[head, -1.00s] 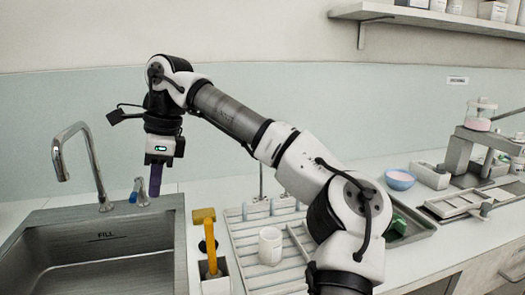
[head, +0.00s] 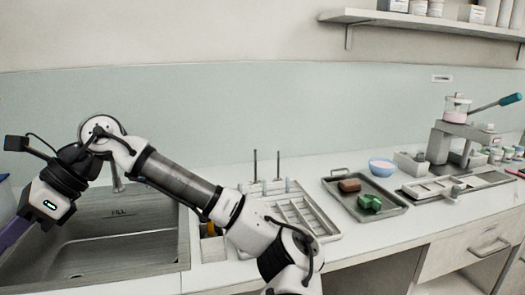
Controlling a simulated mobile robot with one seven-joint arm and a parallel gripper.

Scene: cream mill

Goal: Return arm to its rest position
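My arm stretches from the bottom middle to the left edge of the head view, with its wrist over the left part of the steel sink (head: 135,262). My gripper (head: 14,232) is at the far left and points down and left. Its purple finger part runs out of the picture, so I cannot see whether the fingers are open or shut, or whether they hold anything.
The faucet (head: 117,178) stands partly behind my arm. A white rack (head: 320,222) with upright rods is right of the sink. A metal tray (head: 395,205) holds a brown block (head: 349,185) and a green piece (head: 369,202). A blue bowl (head: 382,167) and a press (head: 445,145) stand farther right.

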